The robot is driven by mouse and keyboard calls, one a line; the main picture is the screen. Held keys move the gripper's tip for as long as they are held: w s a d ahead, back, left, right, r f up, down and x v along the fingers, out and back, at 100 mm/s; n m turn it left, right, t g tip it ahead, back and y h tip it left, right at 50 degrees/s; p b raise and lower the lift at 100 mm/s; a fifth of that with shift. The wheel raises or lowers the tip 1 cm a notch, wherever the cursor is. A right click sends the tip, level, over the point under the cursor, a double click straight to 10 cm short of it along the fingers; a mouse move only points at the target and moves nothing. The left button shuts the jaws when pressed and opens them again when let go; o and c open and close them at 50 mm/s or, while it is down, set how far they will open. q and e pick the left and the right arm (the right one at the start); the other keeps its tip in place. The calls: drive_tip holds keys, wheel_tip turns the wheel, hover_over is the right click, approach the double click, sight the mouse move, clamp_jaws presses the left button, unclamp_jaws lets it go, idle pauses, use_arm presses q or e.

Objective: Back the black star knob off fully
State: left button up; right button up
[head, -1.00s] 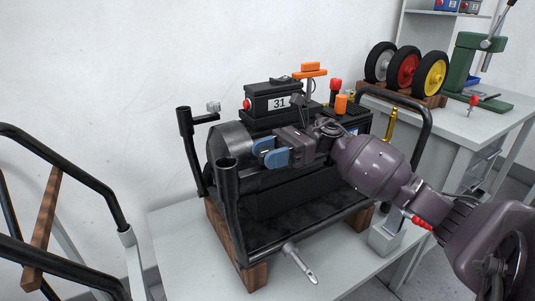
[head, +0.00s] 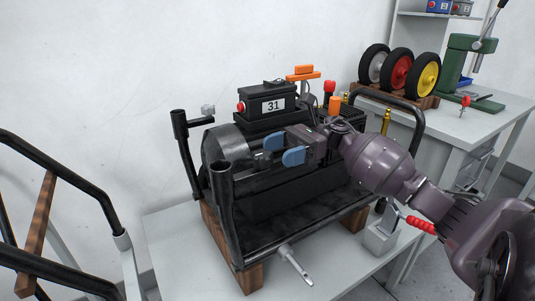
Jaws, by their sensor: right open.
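The washer, a black machine in a black tube frame (head: 225,210), stands on wooden blocks on a pale table. It carries a black box marked 31 (head: 262,104) with a red button. My right gripper (head: 282,149) is just in front of the motor housing, below the box. My left gripper is not in view.
An orange T-shaped handle (head: 304,72) and a red cap (head: 330,87) rise behind my right wrist. A wheel rack (head: 425,101) and green press (head: 463,65) stand on the rear bench. Black tube rails (head: 75,172) are at the left. The table's front left is bare.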

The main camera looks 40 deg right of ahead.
drive_tip(key=shift+v, duration=2.9)
